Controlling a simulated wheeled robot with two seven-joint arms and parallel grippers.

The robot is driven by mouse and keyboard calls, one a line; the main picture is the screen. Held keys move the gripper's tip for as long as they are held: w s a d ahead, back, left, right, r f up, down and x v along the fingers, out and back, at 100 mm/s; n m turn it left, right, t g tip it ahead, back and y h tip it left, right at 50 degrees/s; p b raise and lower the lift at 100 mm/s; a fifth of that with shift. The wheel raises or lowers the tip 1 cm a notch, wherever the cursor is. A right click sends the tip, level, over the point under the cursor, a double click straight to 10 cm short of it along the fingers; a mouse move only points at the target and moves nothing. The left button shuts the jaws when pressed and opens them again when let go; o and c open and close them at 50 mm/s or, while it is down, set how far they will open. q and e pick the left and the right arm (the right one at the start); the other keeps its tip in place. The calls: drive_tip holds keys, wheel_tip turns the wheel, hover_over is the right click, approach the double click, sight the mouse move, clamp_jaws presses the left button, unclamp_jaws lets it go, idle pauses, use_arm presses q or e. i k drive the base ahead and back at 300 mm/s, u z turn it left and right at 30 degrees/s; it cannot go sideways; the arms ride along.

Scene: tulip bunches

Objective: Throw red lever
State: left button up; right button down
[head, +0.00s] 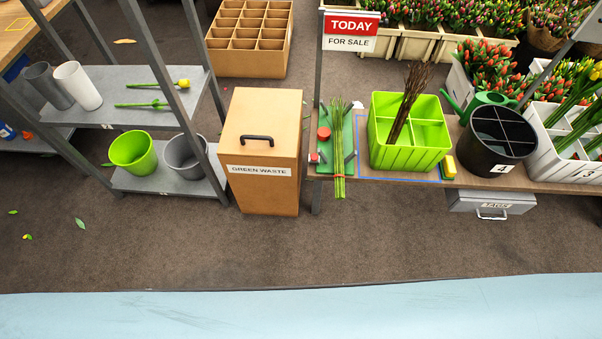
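No lever can be made out for sure. A small red part (314,158) shows at the left end of the wooden bench, beside the green mat; it is too small to tell whether it is a lever. A round red thing (324,133) lies on the green mat (347,122), close to a bundle of green stems (338,165) tied with a red band. Neither of my grippers is in view.
The wooden bench (395,175) carries a lime green divided crate (422,157) and a black divided bucket (497,160). A GREEN WASTE bin (262,198) stands left of it, then a grey shelf (128,80). Brown floor (200,250) in front is mostly clear.

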sight(314, 158)
drive_tip(key=u, duration=1.2)
drive_tip(key=i, duration=0.75)
drive_tip(key=z, duration=1.45)
